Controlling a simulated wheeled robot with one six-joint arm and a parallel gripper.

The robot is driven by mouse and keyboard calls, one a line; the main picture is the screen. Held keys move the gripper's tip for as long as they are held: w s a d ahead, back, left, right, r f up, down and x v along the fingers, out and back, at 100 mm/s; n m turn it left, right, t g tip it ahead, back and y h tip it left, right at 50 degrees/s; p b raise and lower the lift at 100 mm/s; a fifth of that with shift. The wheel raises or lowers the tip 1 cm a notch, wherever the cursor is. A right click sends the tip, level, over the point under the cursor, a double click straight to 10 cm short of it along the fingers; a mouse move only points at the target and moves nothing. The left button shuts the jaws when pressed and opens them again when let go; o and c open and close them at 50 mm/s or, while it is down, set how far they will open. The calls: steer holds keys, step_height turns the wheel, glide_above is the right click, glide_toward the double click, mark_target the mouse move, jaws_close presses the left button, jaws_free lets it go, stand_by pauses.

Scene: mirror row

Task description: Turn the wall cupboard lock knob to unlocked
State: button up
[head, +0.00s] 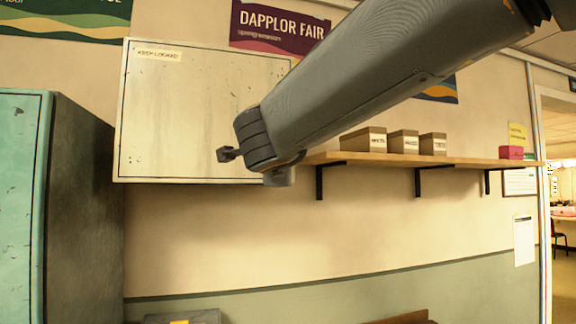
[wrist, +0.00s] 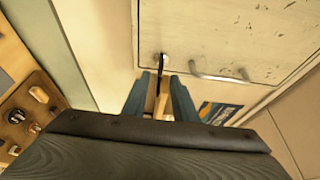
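The pale wall cupboard (head: 190,110) hangs on the wall with a "KEEP LOCKED" label at its top left; my arm covers its lower right part in the head view. In the wrist view the worn cupboard door (wrist: 235,30) fills the upper right. The lock knob (wrist: 161,61) shows near the door's edge as a small round piece with a dark bar pointing toward my gripper. My gripper (wrist: 161,86) has its two blue-grey fingers apart, with the knob just beyond the tips. I cannot tell whether they touch it.
A metal bar handle (wrist: 222,77) is on the door, right of the knob in the wrist view. A wooden shelf (head: 460,161) with several boxes is right of the cupboard. A teal locker (head: 22,200) stands at left. The wall below the cupboard is clear.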

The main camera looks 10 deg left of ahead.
steer(key=shift+s+d+b, duration=0.15)
steer(key=shift+s, duration=0.7)
steer(key=shift+s+d+b, duration=0.1)
steer(key=shift+s+b, duration=0.05)
steer(key=shift+s, duration=0.7)
steer(key=shift+f, duration=0.1)
